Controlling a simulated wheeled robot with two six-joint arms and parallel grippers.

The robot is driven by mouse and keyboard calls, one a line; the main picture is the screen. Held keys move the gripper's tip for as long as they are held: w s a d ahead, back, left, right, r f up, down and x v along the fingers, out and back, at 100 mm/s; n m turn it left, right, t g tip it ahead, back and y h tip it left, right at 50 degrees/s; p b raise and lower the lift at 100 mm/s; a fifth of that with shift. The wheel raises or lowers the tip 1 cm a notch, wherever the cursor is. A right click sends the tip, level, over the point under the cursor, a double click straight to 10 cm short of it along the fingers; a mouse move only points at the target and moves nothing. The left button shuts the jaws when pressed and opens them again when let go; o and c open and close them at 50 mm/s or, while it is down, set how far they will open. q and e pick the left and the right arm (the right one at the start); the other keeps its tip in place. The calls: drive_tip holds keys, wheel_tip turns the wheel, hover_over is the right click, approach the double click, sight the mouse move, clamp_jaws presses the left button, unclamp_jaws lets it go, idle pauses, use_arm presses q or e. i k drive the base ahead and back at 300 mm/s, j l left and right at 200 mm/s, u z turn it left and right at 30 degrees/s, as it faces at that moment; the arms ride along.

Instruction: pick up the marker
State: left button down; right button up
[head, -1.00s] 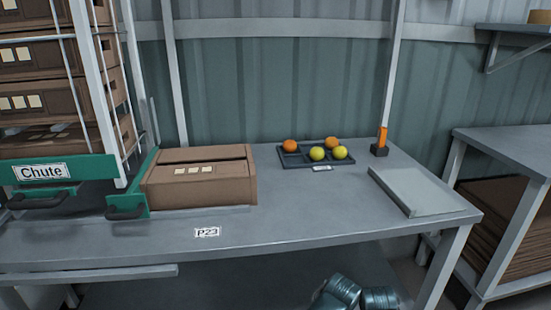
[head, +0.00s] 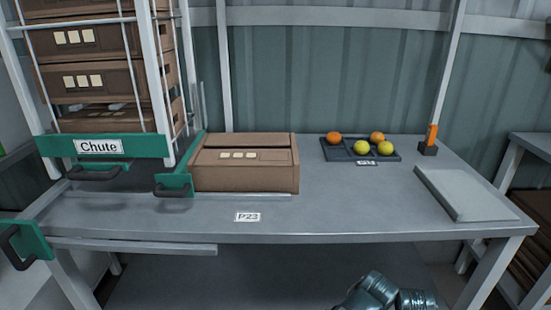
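An upright orange object, which looks like the marker (head: 432,134), stands in a small dark holder (head: 428,149) at the back right of the grey table (head: 350,215). It is small in the picture, so its details are hard to make out. Part of one of my arms shows at the bottom edge, right of the middle, well in front of the table and far from the marker. Neither gripper is in view.
A grey flat slab (head: 465,196) lies in front of the holder. A brown carton (head: 245,179) sits beside the green chute (head: 60,147). The table's front middle is clear except for a P23 label (head: 247,217).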

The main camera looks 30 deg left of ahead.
sight(432, 133)
drive_tip(key=i+l, duration=0.1)
drive_tip(key=l, duration=0.85)
drive_tip(key=i+l, duration=0.3)
drive_tip(key=l, duration=0.15)
drive_tip(key=i+l+u, duration=0.1)
drive_tip(key=i+l, duration=0.2)
drive_tip(key=l, duration=0.15)
drive_tip(key=i+l, duration=0.3)
drive_tip(key=l, duration=0.2)
